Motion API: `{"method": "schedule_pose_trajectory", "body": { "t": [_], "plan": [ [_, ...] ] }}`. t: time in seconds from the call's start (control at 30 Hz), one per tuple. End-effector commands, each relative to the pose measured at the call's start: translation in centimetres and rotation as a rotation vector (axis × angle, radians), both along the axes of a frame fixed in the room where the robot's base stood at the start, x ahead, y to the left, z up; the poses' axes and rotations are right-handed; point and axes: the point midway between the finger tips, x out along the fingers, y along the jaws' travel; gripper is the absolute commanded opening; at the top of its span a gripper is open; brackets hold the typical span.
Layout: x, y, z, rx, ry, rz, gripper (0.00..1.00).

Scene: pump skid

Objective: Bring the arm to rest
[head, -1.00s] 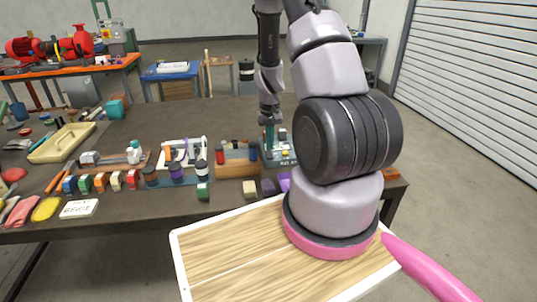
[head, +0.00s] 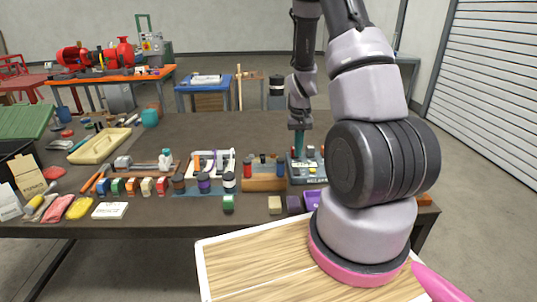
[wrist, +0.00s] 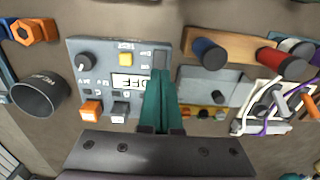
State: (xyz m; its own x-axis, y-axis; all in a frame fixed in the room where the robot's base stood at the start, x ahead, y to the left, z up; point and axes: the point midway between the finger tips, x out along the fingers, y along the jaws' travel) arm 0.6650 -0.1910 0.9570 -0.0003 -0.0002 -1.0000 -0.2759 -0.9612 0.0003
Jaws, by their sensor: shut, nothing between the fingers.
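My gripper (head: 299,140) is at the end of my arm, which hangs down over the far right part of the dark table. Its teal fingers (wrist: 162,105) are together and empty in the wrist view. They are in front of a grey control panel (wrist: 95,65) with a dark knob, a yellow button, an orange switch and a small white display. The panel also shows in the head view (head: 308,173), below the fingertips. I cannot tell whether the fingertips touch it.
The dark table (head: 230,130) holds a beige tray (head: 100,146), several coloured blocks, jars and a wooden rack (head: 264,184) left of the panel. An orange bench (head: 110,77) with red pumps and a blue table (head: 203,86) stand behind. The table's back middle is clear.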

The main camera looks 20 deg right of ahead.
Motion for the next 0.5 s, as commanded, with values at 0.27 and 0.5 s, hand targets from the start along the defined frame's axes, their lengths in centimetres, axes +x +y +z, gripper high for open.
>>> {"method": "schedule_pose_trajectory", "body": {
  "t": [0.27,0.5],
  "plan": [
    [0.4,0.9,3.2,0.011,-0.042,-0.009,0.00],
    [-0.4,4.1,13.9,0.056,-0.177,-0.037,0.00]
  ]
}}
